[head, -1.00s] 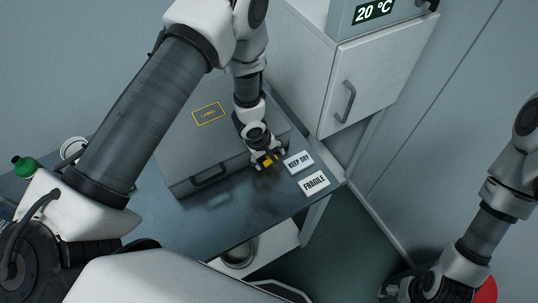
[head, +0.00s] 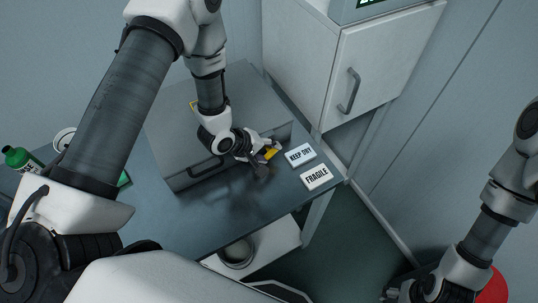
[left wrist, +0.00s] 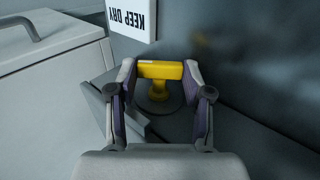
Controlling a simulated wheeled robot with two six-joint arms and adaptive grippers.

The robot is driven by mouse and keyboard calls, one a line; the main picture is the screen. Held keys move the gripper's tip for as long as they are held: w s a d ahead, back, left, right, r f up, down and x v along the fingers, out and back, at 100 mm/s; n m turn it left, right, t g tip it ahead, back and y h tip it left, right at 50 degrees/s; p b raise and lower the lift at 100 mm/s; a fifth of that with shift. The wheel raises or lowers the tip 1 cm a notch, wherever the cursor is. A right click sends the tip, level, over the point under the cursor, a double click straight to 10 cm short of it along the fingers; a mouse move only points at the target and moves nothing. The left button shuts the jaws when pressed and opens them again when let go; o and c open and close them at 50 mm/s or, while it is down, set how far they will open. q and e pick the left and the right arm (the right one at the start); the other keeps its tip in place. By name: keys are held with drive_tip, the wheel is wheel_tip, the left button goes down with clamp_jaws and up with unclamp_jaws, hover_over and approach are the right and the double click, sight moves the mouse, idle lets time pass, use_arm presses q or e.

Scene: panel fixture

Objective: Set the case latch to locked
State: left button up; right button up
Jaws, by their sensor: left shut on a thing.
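The grey case (head: 180,120) sits on the table, with a dark carrying handle (head: 206,171) on its front. The case latch has a yellow bar-shaped knob (head: 271,154) near the front right corner of the case. In the left wrist view the yellow knob (left wrist: 160,69) stands on a short yellow stem above a dark round base (left wrist: 160,99). My left gripper (head: 268,151) is shut on the yellow knob, with a finger at each end of the bar (left wrist: 160,72). Any lock marking is not visible. My right gripper (head: 398,291) is at the lower right; its fingers are not clear.
A KEEP DRY sign (head: 300,155) and a FRAGILE sign (head: 317,177) are right of the latch. A white cabinet (head: 385,65) stands behind to the right. A green bottle (head: 20,158) is at the far left. A round container (head: 237,253) sits below the table.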

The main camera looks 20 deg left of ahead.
use_arm(q)
drive_tip(key=shift+a+t, duration=0.1)
drive_tip(key=shift+t, duration=0.2)
drive_tip(key=o, duration=1.2)
drive_tip(key=shift+f, duration=0.1)
drive_tip(key=shift+c, duration=0.2)
drive_tip(key=v, duration=1.2)
drive_tip(key=shift+a, duration=0.25)
drive_tip(key=shift+w+f, duration=0.1)
drive_tip(key=shift+f, duration=0.05)
drive_tip(key=shift+c, duration=0.4)
